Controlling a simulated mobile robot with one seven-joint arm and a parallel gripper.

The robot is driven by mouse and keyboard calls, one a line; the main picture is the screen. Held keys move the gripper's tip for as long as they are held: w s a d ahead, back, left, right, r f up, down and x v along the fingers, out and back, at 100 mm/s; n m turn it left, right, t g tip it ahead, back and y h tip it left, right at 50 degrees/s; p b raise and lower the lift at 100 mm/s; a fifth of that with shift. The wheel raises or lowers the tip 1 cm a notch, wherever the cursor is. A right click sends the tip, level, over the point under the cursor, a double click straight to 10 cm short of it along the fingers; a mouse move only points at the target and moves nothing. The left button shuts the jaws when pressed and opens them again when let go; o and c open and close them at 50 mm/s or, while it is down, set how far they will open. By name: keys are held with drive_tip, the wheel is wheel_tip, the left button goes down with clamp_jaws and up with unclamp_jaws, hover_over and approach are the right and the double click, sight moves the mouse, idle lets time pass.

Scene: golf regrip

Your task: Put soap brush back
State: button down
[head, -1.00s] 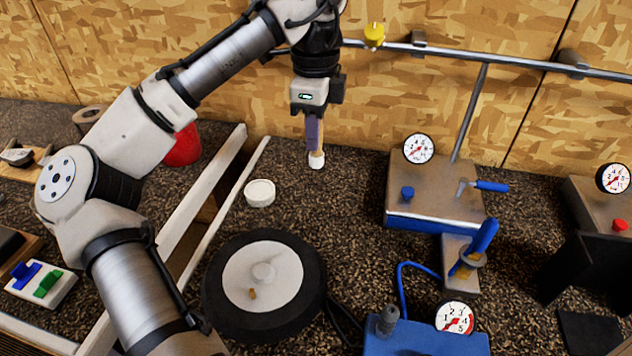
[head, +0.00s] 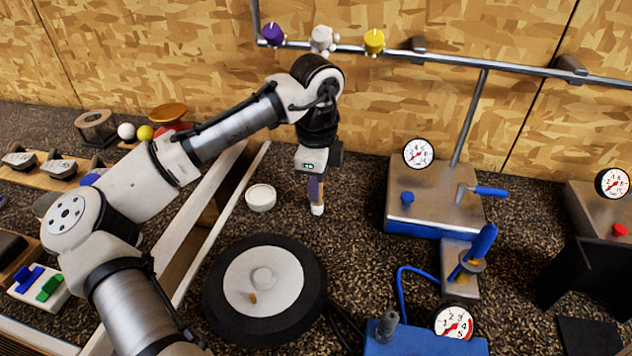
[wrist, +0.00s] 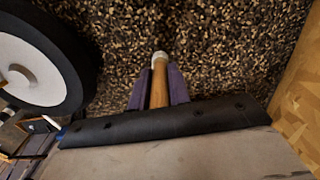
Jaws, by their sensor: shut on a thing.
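The soap brush (wrist: 160,86) has a light wooden handle and a white tip. My gripper (head: 315,190) is shut on its handle and points straight down. In the wrist view the handle sits between the two purple fingers, with the white end beyond them. In the head view the white tip (head: 317,209) hangs low over the dark speckled bench; I cannot tell whether it touches. A small round white dish (head: 261,197) stands on the bench just left of the brush.
A black wheel with a white disc (head: 290,310) lies in front of the brush. A metal box with a gauge (head: 430,205) stands to the right. A long white-edged wooden trough (head: 190,235) runs on the left. Valves and a pipe (head: 490,68) line the back wall.

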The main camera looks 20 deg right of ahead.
drive_tip(key=shift+f, duration=0.15)
drive_tip(key=c, duration=1.3)
unclamp_jaws()
wheel_tip(320, 180, up, 12)
drive_tip(key=shift+r+b, duration=0.2)
drive_tip(key=shift+b, duration=0.2)
